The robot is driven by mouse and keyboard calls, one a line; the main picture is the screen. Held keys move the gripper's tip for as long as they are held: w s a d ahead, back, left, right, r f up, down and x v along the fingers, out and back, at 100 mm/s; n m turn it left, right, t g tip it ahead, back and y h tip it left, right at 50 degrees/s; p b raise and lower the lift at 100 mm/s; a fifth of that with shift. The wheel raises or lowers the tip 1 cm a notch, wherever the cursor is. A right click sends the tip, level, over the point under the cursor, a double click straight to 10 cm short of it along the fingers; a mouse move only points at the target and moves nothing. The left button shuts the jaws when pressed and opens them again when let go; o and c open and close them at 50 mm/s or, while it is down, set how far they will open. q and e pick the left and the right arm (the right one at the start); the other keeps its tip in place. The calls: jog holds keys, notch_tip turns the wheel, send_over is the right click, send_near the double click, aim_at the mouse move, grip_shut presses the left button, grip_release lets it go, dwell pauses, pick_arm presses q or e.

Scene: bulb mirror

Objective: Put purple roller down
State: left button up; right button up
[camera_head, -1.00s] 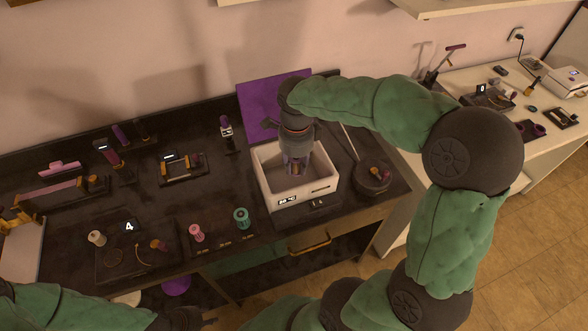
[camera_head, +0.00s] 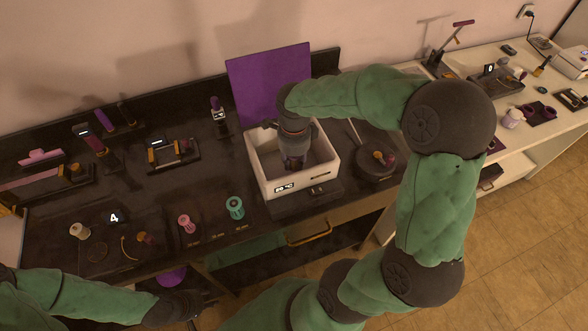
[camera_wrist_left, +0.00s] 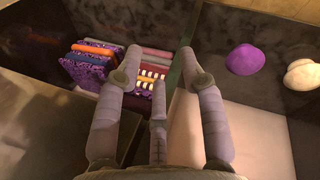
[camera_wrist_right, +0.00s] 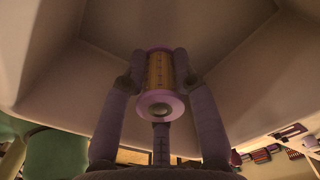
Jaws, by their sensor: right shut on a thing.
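The purple roller (camera_wrist_right: 158,72), a gold cylinder with purple ends, is between the fingers of my right gripper (camera_wrist_right: 158,68) in the right wrist view. The gripper is shut on it. In the head view my right gripper (camera_head: 293,160) points down into the white box (camera_head: 262,172) with a small display on its front. The roller is mostly hidden there, and I cannot tell whether it touches the box floor. My left gripper (camera_wrist_left: 160,52) is open and empty in the left wrist view. In the head view it is low, in front of the bench.
A purple panel (camera_head: 268,82) stands behind the box. A round dark base (camera_head: 376,165) is right of it. Pink (camera_head: 187,224) and teal (camera_head: 235,207) spools stand at its front left. Below the left gripper are striped items (camera_wrist_left: 112,70) and a purple round thing (camera_wrist_left: 245,59).

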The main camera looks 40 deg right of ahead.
aim_at(294, 169)
notch_tip(294, 169, down, 4)
jog(key=shift+f+b, duration=0.1)
jog(key=shift+b, duration=0.45)
jog(key=shift+f, duration=0.1)
jog(key=o, duration=0.9)
jog(key=shift+o, duration=0.2)
